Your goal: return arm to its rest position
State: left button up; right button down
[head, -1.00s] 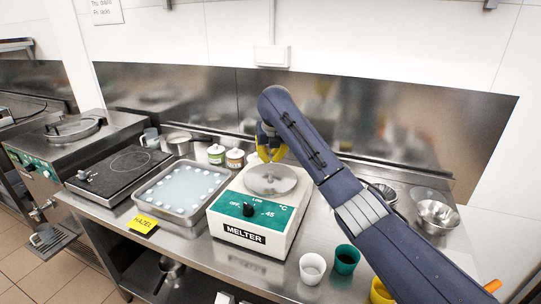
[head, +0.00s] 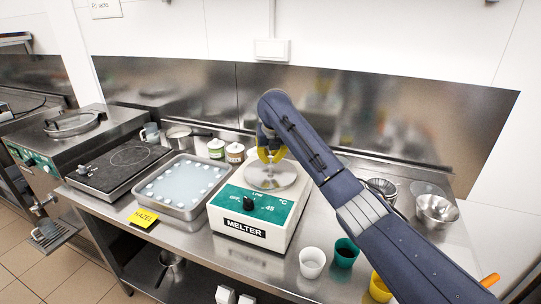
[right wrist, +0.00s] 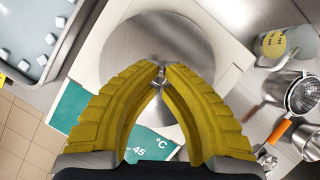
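My right gripper (right wrist: 162,70) has yellow fingers and points down over the melter (head: 248,229). Its fingertips are close together above the middle of the round steel disc (right wrist: 118,52) on top of the melter. A small shiny bit shows between the tips. I cannot tell whether the fingers grip it or only hover close over it. In the head view the right gripper (head: 270,160) is at the far side of the disc, with my arm reaching in from the lower right. My left arm and gripper are not in view.
A steel tray (head: 192,211) with white pieces in pale liquid is left of the melter, beside a black hot plate (head: 105,172). White (head: 312,263) and green (head: 346,252) cups stand in front to the right. Steel bowls (head: 437,210) lie right, beyond my arm. Small jars stand behind.

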jog(key=shift+f, duration=1.15)
jog(key=shift+r, duration=3.55)
